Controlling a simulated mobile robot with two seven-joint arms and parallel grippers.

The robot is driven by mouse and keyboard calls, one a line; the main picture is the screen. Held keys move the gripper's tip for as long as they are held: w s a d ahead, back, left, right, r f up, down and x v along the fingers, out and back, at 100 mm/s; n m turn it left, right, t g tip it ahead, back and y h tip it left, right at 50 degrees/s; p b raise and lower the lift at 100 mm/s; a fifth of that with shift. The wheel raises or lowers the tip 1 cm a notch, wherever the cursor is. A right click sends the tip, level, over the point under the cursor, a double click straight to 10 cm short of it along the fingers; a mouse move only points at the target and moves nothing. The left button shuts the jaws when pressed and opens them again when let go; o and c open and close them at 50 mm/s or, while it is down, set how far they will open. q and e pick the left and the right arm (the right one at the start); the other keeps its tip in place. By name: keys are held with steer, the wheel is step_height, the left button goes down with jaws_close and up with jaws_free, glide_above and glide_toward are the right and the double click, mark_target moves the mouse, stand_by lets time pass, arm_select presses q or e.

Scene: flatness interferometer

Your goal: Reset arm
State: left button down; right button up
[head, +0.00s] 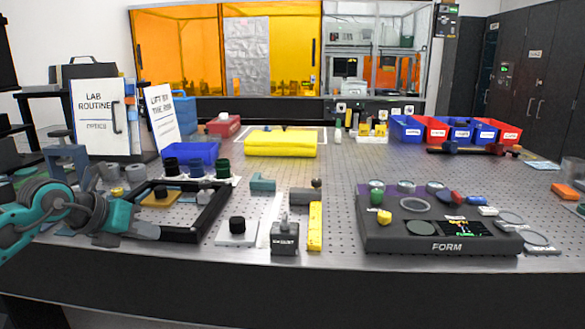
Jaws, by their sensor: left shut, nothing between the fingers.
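My left arm comes in from the left in teal and grey. My left gripper (151,230) is shut and empty, low over the table's front left, beside the near left corner of a black square frame (198,225). It appears close to the frame; I cannot tell whether they touch. My right gripper is not in view.
The perforated table (340,215) holds a dark FORM instrument (385,243) at right, a yellow block (315,228) and a grey block (285,240) in the middle. A yellow folded cloth (280,143) and blue and red bins (436,131) stand farther back.

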arm_select(q)
steer(key=s+d+f+n+t+h+p, duration=0.1)
steer(key=s+d+f+n+h, duration=0.1)
steer(key=s+d+n+h, duration=0.3)
steer(key=s+d+f+n+t+h+p, duration=0.1)
steer(key=d+n+t+h, duration=0.1)
steer(key=d, duration=0.5)
steer(key=s+d+f+n+t+h, duration=0.1)
steer(key=s+d+f+n+h, duration=0.1)
steer(key=s+d+n+h, duration=0.3)
steer(key=s+a+f+n+y+p, duration=0.1)
steer(key=s+a+f+n+y, duration=0.2)
steer(key=s+f+n+y, duration=0.4)
steer(key=s+a+f+n+g+y+p, duration=0.1)
steer(key=s+a+f+n+y, duration=0.2)
steer(key=s+f+n+y, duration=0.4)
steer(key=s+f+n, duration=0.3)
steer(key=f+n, duration=0.3)
steer(key=n, duration=0.2)
steer(key=shift+f+n+g+y+p, duration=0.15)
steer(key=shift+n+g+y+p, duration=0.15)
steer(key=shift+n+y+p, duration=0.1)
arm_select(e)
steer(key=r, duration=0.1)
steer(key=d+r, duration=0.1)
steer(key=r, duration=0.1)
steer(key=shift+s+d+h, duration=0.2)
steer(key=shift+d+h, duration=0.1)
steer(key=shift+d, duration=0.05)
